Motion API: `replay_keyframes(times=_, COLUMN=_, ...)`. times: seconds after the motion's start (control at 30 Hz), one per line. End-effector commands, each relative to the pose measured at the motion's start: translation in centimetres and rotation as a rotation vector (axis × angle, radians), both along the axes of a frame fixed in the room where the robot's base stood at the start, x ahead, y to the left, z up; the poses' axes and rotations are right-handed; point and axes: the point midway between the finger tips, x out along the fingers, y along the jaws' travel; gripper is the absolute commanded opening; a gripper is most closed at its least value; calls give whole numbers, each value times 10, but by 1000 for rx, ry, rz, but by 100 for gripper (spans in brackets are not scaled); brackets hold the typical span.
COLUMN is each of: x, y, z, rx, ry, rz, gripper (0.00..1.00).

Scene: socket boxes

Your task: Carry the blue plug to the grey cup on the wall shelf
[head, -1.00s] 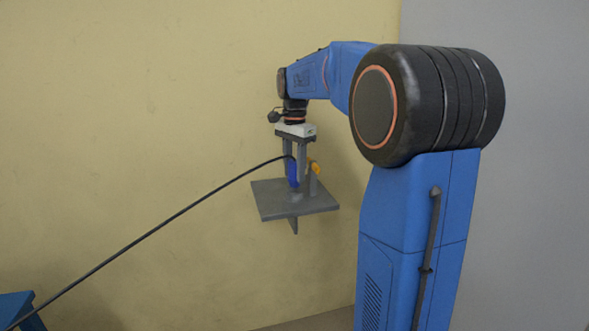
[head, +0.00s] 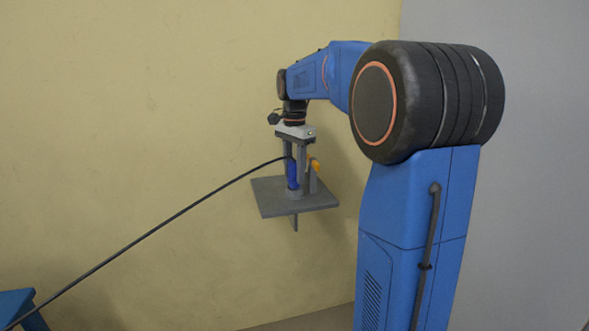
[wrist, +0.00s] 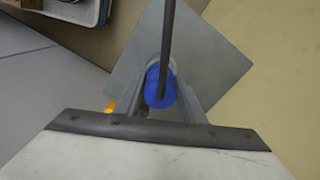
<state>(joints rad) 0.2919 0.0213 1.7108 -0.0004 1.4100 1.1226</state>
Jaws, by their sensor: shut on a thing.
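The blue plug (head: 292,176) is upright between the fingers of my gripper (head: 295,172), which is shut on it. A black cable leaves its upper part. The grey cup (head: 295,194) stands on the grey wall shelf (head: 270,205), directly below the plug. The plug's lower end meets the cup's rim in the head view; I cannot tell how deep it sits. In the wrist view the plug (wrist: 158,90) covers most of the cup, and a pale strip of cup rim (wrist: 172,68) shows beside it.
An orange piece (head: 314,165) on a grey post (head: 313,184) stands on the shelf, close to my gripper's right. The cable (head: 150,235) runs down left toward a blue stand (head: 18,305). The yellow wall (head: 150,90) is behind the shelf.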

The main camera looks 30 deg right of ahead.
Motion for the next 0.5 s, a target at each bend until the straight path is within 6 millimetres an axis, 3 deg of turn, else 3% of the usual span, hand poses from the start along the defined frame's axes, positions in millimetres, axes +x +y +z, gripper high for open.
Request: replay_keyframes(times=0.5, x=0, y=0, z=-7, rx=0, ry=0, rz=0, gripper=13)
